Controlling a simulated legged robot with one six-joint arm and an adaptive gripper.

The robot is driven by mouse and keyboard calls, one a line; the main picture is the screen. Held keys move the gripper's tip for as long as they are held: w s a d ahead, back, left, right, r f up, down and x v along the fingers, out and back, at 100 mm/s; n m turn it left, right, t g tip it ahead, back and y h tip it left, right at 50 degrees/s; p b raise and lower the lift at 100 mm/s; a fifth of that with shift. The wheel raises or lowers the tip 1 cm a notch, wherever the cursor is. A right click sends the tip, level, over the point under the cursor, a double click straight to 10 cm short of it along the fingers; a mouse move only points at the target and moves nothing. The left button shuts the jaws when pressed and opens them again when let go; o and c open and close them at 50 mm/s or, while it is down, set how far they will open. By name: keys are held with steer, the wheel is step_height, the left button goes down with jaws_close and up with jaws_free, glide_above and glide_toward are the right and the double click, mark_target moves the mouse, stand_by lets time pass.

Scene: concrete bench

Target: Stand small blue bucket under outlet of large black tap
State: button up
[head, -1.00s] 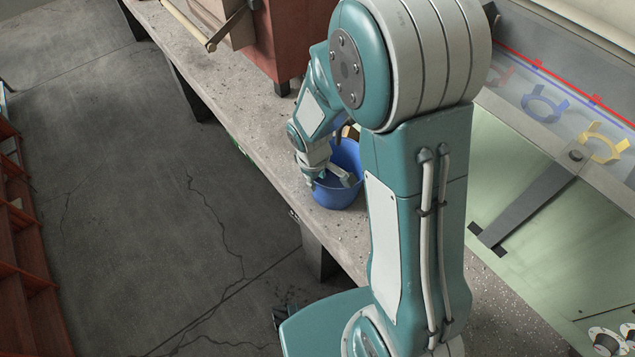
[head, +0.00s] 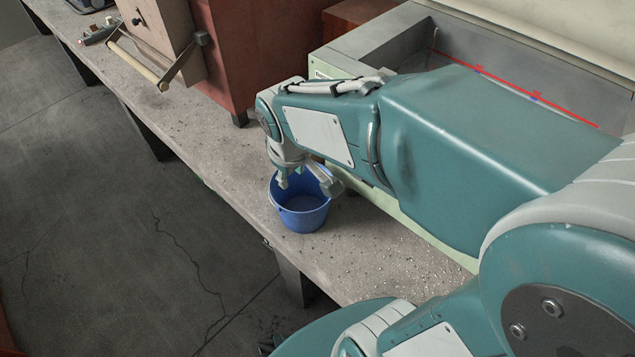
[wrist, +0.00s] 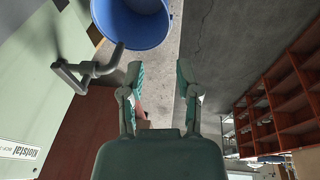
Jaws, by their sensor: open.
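The small blue bucket (head: 301,215) stands upright on the concrete bench, mouth up, close to the pale green panel. My gripper (head: 303,182) hangs over its mouth in the head view, partly hidden. In the wrist view my gripper (wrist: 160,72) is open with nothing between its fingers. The bucket (wrist: 137,24) shows there beyond the fingertips, a little left, cut by the top edge. A dark grey bent pipe (wrist: 85,70) sticks out from the green panel, its end close to the bucket's rim. It may be the tap; I cannot tell whether the bucket is under it.
A red-brown cabinet (head: 232,55) with a wooden-handled drawer (head: 140,65) stands further along the bench. The green-fronted basin (head: 375,35) borders the bench behind the bucket. Bare bench (head: 355,265) lies in front of the bucket. Brown shelves (wrist: 290,85) show right in the wrist view.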

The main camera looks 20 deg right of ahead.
steer(key=s+d+r+m+t, duration=0.1)
steer(key=s+r+m+t, duration=0.1)
steer(key=s+r+m, duration=0.2)
steer(key=s+r, duration=0.3)
steer(key=s, duration=0.3)
steer(key=shift+s+d+r+m+t+y, duration=0.2)
steer(key=shift+r+m+t+y, duration=0.1)
steer(key=shift+m+t, duration=0.1)
